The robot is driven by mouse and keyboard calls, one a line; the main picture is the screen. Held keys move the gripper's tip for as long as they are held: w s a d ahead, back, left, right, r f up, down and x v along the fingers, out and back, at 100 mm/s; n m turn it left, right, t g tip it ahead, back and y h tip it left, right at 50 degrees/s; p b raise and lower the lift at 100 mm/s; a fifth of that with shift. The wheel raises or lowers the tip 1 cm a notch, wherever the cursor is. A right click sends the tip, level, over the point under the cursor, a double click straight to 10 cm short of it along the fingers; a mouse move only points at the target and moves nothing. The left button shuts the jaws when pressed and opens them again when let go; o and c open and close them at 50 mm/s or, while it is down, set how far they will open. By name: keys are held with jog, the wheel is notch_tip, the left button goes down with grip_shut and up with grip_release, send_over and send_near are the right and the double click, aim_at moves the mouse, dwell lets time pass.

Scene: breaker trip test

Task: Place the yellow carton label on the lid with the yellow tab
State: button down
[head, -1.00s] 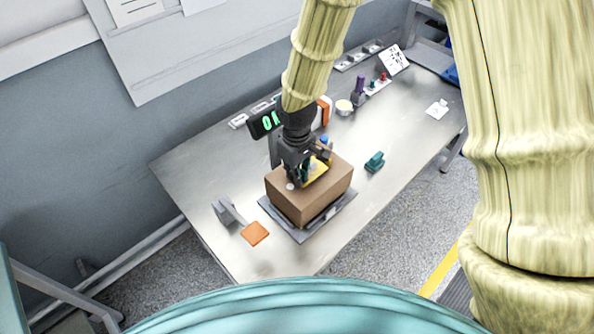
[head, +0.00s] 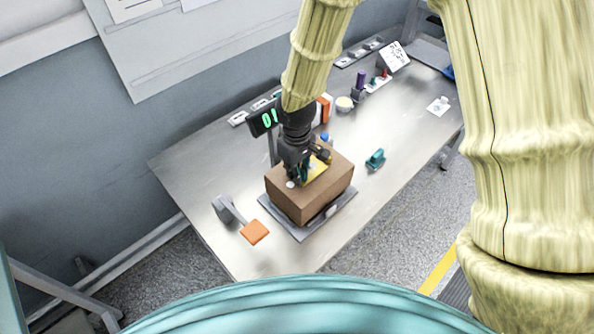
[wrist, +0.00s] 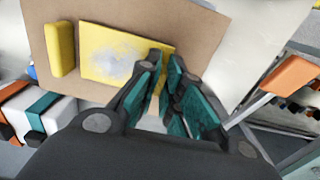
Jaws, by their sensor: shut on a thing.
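The brown carton (head: 300,204) stands on a grey plate on the table, its lid facing up. My gripper (wrist: 166,62) is at the lid, its dark fingers with teal pads closed at the right edge of the yellow label (wrist: 112,58). The label is a flat yellow sheet with a pale smudged patch. It appears flat over the lid (wrist: 205,38); I cannot tell whether it fully touches. The yellow tab (wrist: 60,48) is a narrow raised block left of the label, with a small gap between them. In the head view my gripper (head: 295,178) partly hides the yellow label (head: 317,168).
The grey plate (head: 342,206) is under the carton. A green digital display (head: 264,121) stands behind it. An orange square pad (head: 255,232) is at the front left, and a teal tool (head: 376,158) lies to the right. The table's right side has free room.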

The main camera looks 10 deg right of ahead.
jog(key=shift+f, duration=0.2)
jog(key=c, duration=1.5)
grip_release()
jog(key=shift+r, duration=0.1)
notch_tip(320, 180, up, 12)
